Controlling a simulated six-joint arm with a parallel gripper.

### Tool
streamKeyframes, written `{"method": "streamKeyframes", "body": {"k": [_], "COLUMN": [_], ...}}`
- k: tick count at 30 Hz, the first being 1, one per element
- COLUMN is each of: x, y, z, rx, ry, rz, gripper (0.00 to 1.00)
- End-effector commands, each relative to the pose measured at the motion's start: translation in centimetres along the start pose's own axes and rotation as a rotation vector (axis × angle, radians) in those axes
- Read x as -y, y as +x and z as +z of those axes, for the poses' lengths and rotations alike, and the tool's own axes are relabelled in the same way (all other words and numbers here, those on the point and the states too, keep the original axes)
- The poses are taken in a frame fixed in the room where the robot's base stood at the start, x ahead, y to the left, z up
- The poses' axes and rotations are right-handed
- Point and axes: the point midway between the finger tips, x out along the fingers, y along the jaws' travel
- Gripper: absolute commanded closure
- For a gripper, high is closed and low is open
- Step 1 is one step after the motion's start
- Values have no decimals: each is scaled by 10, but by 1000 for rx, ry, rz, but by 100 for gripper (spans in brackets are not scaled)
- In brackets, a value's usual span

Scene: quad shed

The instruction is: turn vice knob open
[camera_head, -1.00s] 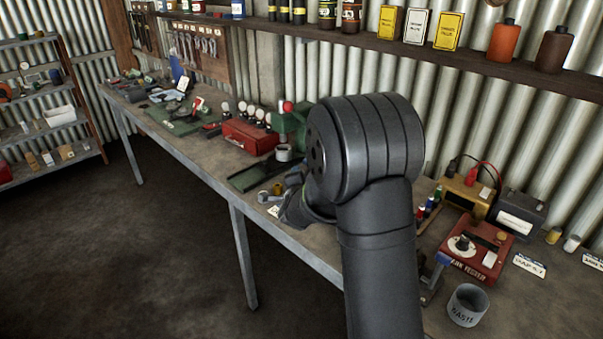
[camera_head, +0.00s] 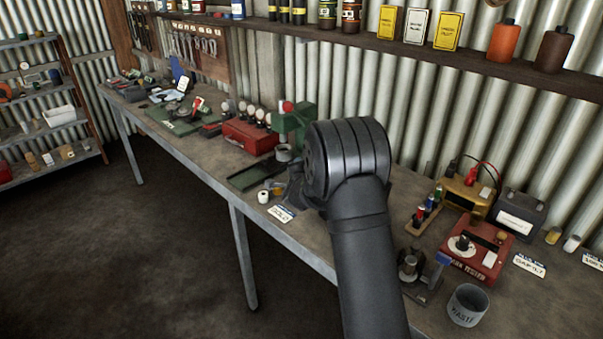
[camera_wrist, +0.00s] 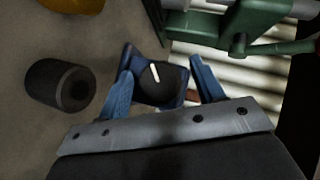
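In the wrist view, a black round knob (camera_wrist: 163,88) with a white pointer line sits between the two fingers of my gripper (camera_wrist: 162,82). A dark blue body shows around and behind the knob. The blue fingers stand apart on either side of it; I cannot tell whether they touch it. In the head view, my own arm hides the gripper and the knob.
A green press (camera_head: 295,122) stands close by and also shows in the wrist view (camera_wrist: 215,35). A small roll (camera_head: 263,197), a label card (camera_head: 281,214) and a green tray (camera_head: 252,177) are near. A waste cup (camera_head: 467,305) stands at the right.

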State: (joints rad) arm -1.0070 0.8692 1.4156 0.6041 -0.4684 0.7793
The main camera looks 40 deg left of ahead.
Motion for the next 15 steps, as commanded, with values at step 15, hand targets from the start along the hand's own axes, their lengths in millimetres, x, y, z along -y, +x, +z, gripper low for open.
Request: {"method": "streamKeyframes", "body": {"k": [15], "x": [0], "y": [0], "z": [0], "rx": [0], "ry": [-7], "rz": [8], "gripper": [83]}}
